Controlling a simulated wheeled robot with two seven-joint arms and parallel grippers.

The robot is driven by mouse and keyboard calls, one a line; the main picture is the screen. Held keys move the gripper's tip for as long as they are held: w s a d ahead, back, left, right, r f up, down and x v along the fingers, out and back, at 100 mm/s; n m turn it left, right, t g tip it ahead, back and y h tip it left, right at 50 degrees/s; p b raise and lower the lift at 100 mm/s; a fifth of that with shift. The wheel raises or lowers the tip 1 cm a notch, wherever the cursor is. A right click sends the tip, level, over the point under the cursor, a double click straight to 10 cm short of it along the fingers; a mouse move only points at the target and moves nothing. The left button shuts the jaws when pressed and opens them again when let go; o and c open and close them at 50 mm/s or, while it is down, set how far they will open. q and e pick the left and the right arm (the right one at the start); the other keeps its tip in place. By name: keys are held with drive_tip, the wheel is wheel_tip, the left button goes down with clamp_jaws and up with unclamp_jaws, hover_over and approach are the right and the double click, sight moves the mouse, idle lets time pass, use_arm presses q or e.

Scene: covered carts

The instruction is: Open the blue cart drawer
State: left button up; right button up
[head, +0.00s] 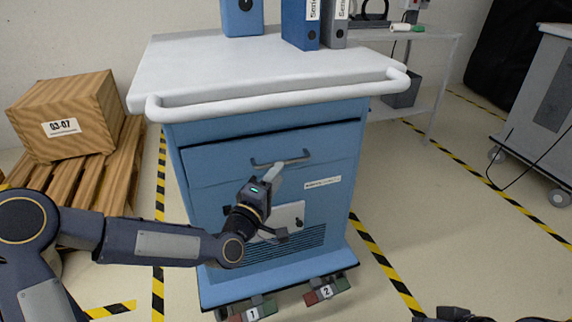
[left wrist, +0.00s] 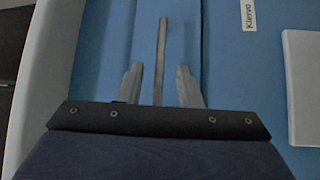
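The blue cart (head: 185,215) stands in front of me with a white top. Its drawer (head: 225,165) is the blue front panel under a thin dark gap; I cannot tell whether it is slightly out. The grey bar handle (head: 296,159) is on the drawer's upper part. My left gripper (head: 279,168) is at the handle from below. In the left wrist view the handle (left wrist: 162,50) runs between the two spread fingers of my left gripper (left wrist: 158,70), with visible space on both sides. Dark parts at the bottom right edge seem to be my right gripper (head: 456,314), mostly cut off.
Blue binders (head: 299,25) and a grey binder (head: 335,25) stand on the cart top. A white rail (head: 280,102) runs along its front edge. Floor at right is clear up to another cart (head: 545,100).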

sight(287, 162)
use_arm(q)
drive_tip(key=x, duration=0.6)
drive_tip(key=shift+b, duration=0.4)
drive_tip(key=shift+c, duration=0.3)
clamp_jaws()
drive_tip(key=shift+f, duration=0.1)
